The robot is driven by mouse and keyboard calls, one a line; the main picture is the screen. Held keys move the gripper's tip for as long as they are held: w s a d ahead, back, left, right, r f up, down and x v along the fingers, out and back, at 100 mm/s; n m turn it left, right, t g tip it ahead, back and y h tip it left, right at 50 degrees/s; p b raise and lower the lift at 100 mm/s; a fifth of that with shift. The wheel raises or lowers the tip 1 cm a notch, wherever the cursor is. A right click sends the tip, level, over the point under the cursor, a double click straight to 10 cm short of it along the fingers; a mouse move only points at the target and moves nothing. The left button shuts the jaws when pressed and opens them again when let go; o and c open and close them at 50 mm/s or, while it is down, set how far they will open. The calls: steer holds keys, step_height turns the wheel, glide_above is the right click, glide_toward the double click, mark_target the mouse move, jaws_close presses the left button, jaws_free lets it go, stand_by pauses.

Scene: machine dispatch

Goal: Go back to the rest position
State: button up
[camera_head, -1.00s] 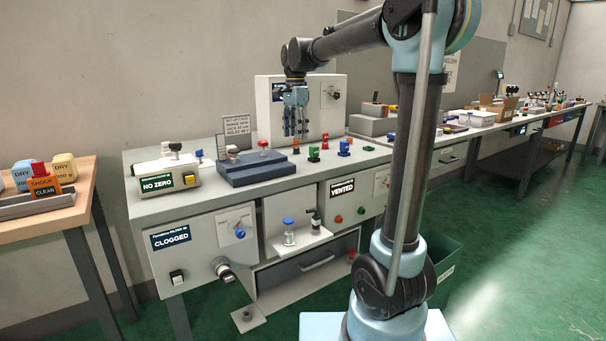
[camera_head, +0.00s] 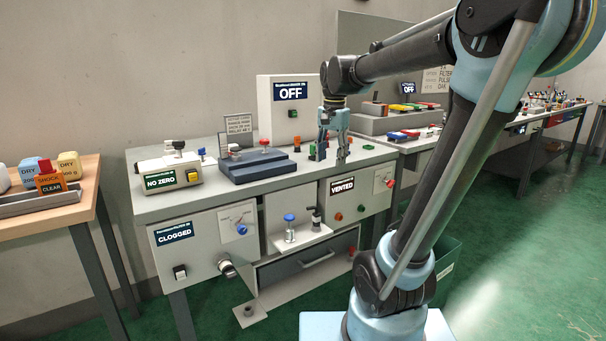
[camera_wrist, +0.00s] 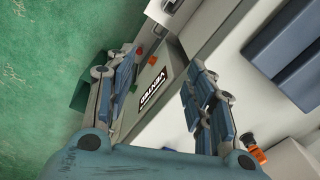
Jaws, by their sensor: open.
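My gripper (camera_head: 333,150) points down over the right part of the grey workbench, in front of the white box with the OFF sign (camera_head: 290,91). Its blue jaws are spread and nothing shows between them. In the wrist view my gripper (camera_wrist: 155,95) is also open, with the VENTED panel (camera_wrist: 152,88) seen between and below the fingers. An orange knob (camera_wrist: 259,155) lies beside the right finger in that view. The gripper hides some small coloured parts on the bench top.
The workbench (camera_head: 148,207) carries a NO ZERO box (camera_head: 165,182) and a dark blue block (camera_head: 250,170). CLOGGED (camera_head: 173,232) and VENTED (camera_head: 343,186) signs mark its front. A wooden table (camera_head: 62,215) stands left. Green floor (camera_head: 500,260) is free at right.

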steer(key=s+d+f+n, duration=0.3)
steer(key=s+d+f, duration=0.2)
steer(key=s+f, duration=0.5)
steer(key=s+d+f+n+t, duration=0.1)
steer(key=s+d+f+n, duration=0.3)
steer(key=s+f, duration=0.6)
steer(key=shift+s+d+f, duration=0.15)
steer(key=shift+d+f, duration=0.25)
steer(key=shift+d, duration=0.2)
steer(key=shift+w+f, duration=0.2)
steer(key=shift+w, duration=0.25)
